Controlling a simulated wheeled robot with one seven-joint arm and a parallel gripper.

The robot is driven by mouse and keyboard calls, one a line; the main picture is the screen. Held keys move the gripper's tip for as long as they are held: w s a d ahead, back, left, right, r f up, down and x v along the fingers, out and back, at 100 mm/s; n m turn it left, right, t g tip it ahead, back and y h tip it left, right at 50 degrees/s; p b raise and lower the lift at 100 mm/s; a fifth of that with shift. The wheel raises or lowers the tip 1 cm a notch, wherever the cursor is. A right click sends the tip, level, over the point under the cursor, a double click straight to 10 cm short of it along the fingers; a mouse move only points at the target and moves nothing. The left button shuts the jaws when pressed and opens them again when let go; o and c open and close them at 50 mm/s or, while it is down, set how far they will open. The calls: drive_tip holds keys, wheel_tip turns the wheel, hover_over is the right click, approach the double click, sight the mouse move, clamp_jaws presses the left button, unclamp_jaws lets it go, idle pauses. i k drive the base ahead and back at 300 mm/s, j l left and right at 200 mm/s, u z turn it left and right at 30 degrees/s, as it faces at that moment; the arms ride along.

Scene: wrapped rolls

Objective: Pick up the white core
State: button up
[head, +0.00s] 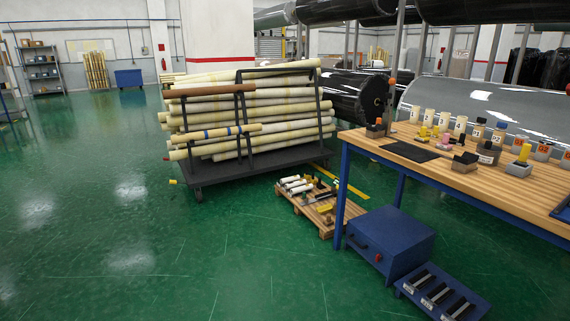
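No part of my gripper shows in the head view. Small white rolls (296,184) lie on a low wooden pallet (327,232) on the floor at the middle, among dark and yellow items. Long cream-white tubes (262,110) are stacked lengthwise on a dark cart (247,168) behind the pallet. One brown tube (210,91) and one tube with blue bands (213,132) rest at the cart's front side. I cannot tell which of these pale pieces is the white core.
A wooden workbench (470,182) with blue legs stands at right, holding bottles and small blocks. A blue box (390,240) and a blue rack (440,293) are on the floor beside it. The green floor (110,230) at left is clear.

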sight(298, 183)
drive_tip(key=i+j+u, duration=0.3)
drive_tip(key=i, duration=0.6)
drive_tip(key=i+u, duration=0.3)
drive_tip(key=i, duration=0.65)
drive_tip(key=i+j+z, duration=0.1)
drive_tip(key=i, duration=1.8)
drive_tip(key=i+j+z, duration=0.1)
drive_tip(key=i+z, duration=0.2)
drive_tip(key=i, duration=0.15)
drive_tip(key=i+j+z, duration=0.65)
drive_tip(key=i, duration=0.15)
drive_tip(key=i+l, duration=0.05)
drive_tip(key=l, duration=0.05)
